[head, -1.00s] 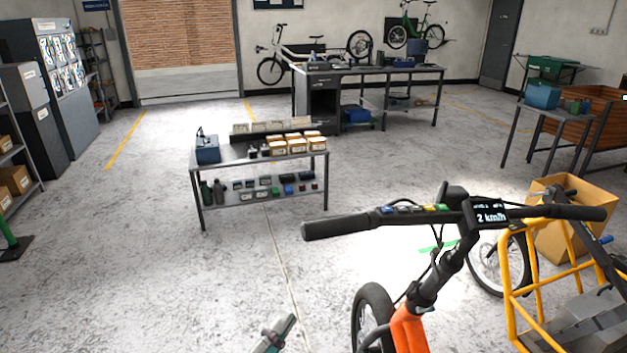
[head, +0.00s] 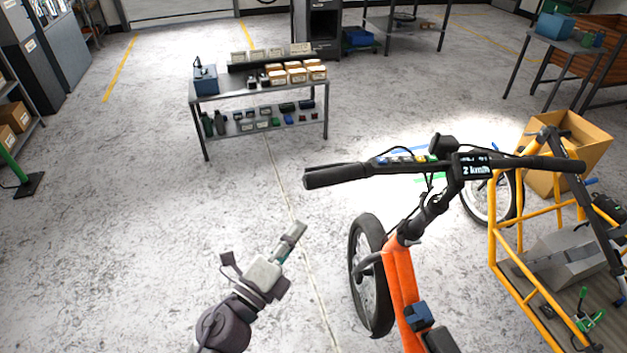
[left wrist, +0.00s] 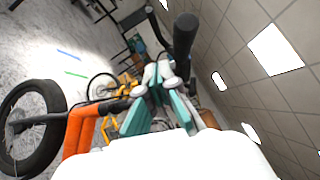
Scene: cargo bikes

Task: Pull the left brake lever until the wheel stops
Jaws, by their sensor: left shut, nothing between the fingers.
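The orange cargo bike (head: 399,270) stands to the right of my left arm. Its handlebar has a black left grip (head: 332,178), with the thin dark left brake lever (head: 338,166) along its far side. The display (head: 476,167) reads 2 km/h. A black-tyred wheel (head: 368,280) is beside the frame, and another wheel (head: 490,195) is farther back. My left gripper (head: 297,232) is shut and empty, below and left of the grip, apart from it. In the left wrist view, the grip (left wrist: 185,37) rises beyond the fingers (left wrist: 160,100). My right gripper is not in view.
A metal table (head: 262,88) with boxes and bottles stands behind the handlebar. A yellow tubular rack (head: 497,240) and a cardboard box (head: 570,150) are on the right. The floor around my left arm is clear.

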